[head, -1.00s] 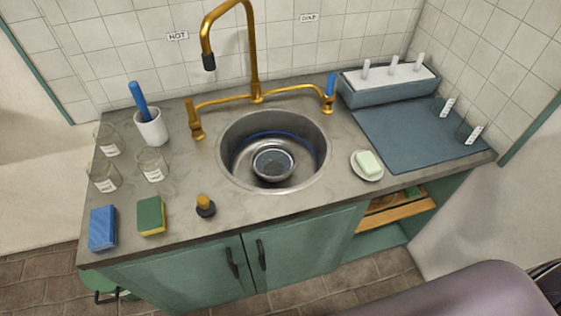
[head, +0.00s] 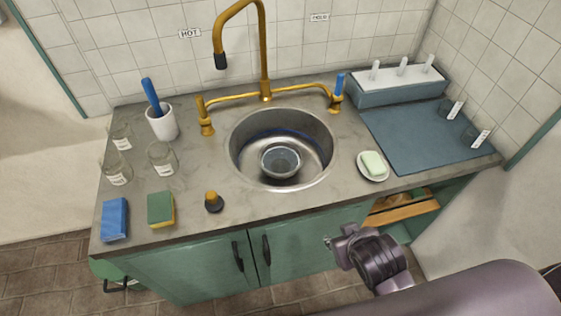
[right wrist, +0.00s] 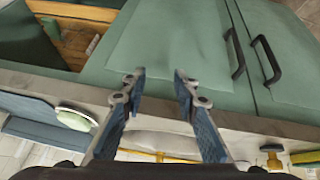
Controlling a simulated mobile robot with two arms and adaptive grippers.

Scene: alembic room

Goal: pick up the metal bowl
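The metal bowl (head: 281,161) sits inside the round steel sink (head: 322,176), near its middle. It is small and upright, and I cannot tell whether anything is in it. My right gripper (head: 330,242) is in front of the cabinet, below the counter's front edge and to the right of the bowl. In the right wrist view, my right gripper (right wrist: 160,76) has its two fingertips apart with nothing between them. The bowl does not show clearly in that view. My left gripper is not in view.
A gold faucet (head: 264,60) rises behind the sink. A soap dish (head: 373,177) is right of it, and a dark stopper (head: 213,203) is at its front left. Glass jars (head: 161,159), sponges (head: 115,219) and a white cup (head: 162,124) stand left. A drawer (head: 400,211) is open.

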